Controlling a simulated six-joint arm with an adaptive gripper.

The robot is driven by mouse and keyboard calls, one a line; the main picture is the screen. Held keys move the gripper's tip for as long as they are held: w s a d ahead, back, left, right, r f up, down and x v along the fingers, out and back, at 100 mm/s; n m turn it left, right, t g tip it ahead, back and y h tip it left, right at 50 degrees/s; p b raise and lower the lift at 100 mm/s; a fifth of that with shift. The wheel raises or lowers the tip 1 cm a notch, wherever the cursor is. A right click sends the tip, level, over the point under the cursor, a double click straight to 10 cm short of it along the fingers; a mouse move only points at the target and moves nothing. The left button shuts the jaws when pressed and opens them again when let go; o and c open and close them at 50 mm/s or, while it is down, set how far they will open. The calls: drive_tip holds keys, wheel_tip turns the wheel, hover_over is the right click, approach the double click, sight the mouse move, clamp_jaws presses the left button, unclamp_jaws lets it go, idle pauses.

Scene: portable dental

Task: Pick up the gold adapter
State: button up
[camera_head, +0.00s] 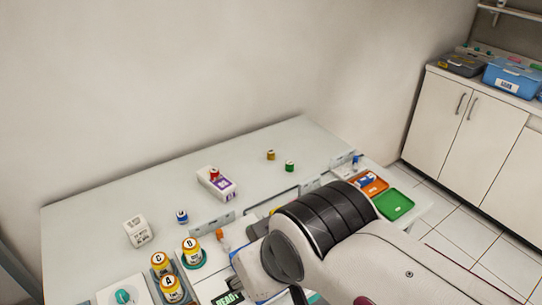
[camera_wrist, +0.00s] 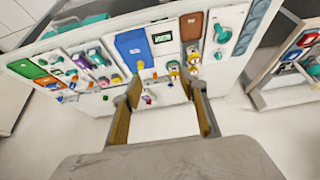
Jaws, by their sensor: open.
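The gold adapter (camera_head: 270,155) is a small gold-yellow cylinder. It stands upright on the pale table toward the back in the head view, just left of a similar green adapter (camera_head: 289,166). I cannot pick it out for sure in the wrist view. My gripper (camera_wrist: 165,95) is open in the wrist view, its two fingers wide apart with nothing held between them. In the head view my arm crosses the lower right, in front of the gold adapter, and hides part of the table and my fingertips.
A blue adapter (camera_head: 181,216) and a white cube (camera_head: 138,232) stand on the left. Yellow lettered jars (camera_head: 172,288) crowd the front. Orange (camera_head: 373,185) and green (camera_head: 395,205) trays lie on the right. The back table is mostly clear.

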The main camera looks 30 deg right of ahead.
drive_tip(key=w+a+r+t+y, duration=0.15)
drive_tip(key=w+r, duration=0.25)
drive_tip(key=w, duration=0.9)
drive_tip(key=w+d+f+m+t+h, duration=0.1)
drive_tip(key=w+d, duration=0.2)
drive_tip(key=w, duration=0.7)
drive_tip(key=w+d+f+m+t+h, duration=0.15)
drive_tip(key=w+d, duration=0.25)
drive_tip(key=w, duration=0.5)
drive_tip(key=w+d+m+t, duration=0.1)
drive_tip(key=w+d+m, duration=0.15)
drive_tip(key=w, duration=0.75)
drive_tip(key=w+d+f+h, duration=0.2)
drive_tip(key=w+d+f, duration=0.3)
drive_tip(key=w+d, duration=0.2)
drive_tip(key=m+g+h, duration=0.2)
drive_tip(key=m+h, duration=0.3)
drive_tip(key=h, duration=0.3)
approach(271, 155)
drive_tip(key=shift+w+d, duration=0.3)
drive_tip(key=shift+d, duration=0.2)
drive_tip(key=shift+w+d, duration=0.35)
drive_tip(key=shift+d, duration=0.2)
drive_tip(key=shift+r, duration=0.1)
